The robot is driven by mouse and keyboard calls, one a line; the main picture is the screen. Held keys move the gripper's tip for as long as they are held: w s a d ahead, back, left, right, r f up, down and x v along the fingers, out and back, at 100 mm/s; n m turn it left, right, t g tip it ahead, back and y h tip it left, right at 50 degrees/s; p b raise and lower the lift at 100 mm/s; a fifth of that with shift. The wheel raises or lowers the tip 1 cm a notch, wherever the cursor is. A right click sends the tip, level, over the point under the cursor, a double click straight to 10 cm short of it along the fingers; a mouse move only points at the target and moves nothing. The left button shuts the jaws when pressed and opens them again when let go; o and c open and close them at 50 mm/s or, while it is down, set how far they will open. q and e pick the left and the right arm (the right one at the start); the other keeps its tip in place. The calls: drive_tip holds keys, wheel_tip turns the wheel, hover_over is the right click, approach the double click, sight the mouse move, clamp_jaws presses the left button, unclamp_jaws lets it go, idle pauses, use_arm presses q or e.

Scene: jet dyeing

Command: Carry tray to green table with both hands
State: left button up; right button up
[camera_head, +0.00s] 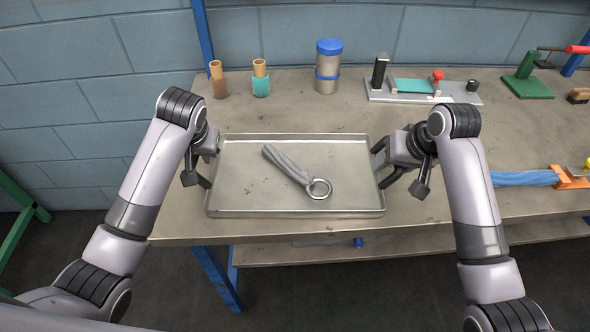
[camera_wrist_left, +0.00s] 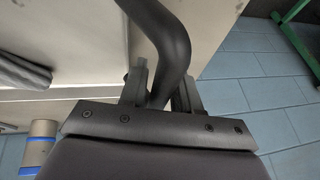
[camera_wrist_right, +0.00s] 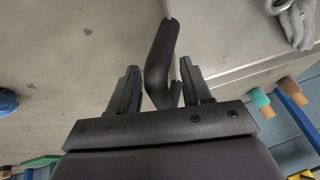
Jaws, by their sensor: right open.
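The shallow grey metal tray (camera_head: 350,205) lies flat on the workbench, holding a grey twisted hank with a metal ring (camera_head: 297,172). My left gripper (camera_head: 205,165) is at its left side. In the left wrist view, its fingers (camera_wrist_left: 161,88) sit close on both sides of a dark bent bar (camera_wrist_left: 175,45), apparently the tray's handle, and look shut on it. My right gripper (camera_head: 384,165) is at the right side, open. In the right wrist view, its fingers (camera_wrist_right: 158,85) stand apart around a similar dark bar (camera_wrist_right: 158,55). The green table's top is not seen.
A blue hank (camera_head: 525,178) lies to the right. Green framing (camera_head: 22,207) stands at the far left.

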use_arm(q)
drive_tip(key=c, duration=0.3)
use_arm(e)
drive_tip(key=c, duration=0.3)
use_arm(q)
clamp_jaws()
use_arm(e)
clamp_jaws()
use_arm(q)
drive_tip(key=shift+r, duration=0.2)
use_arm(e)
drive_tip(key=shift+d+r, duration=0.1)
drive_tip(key=shift+d, duration=0.05)
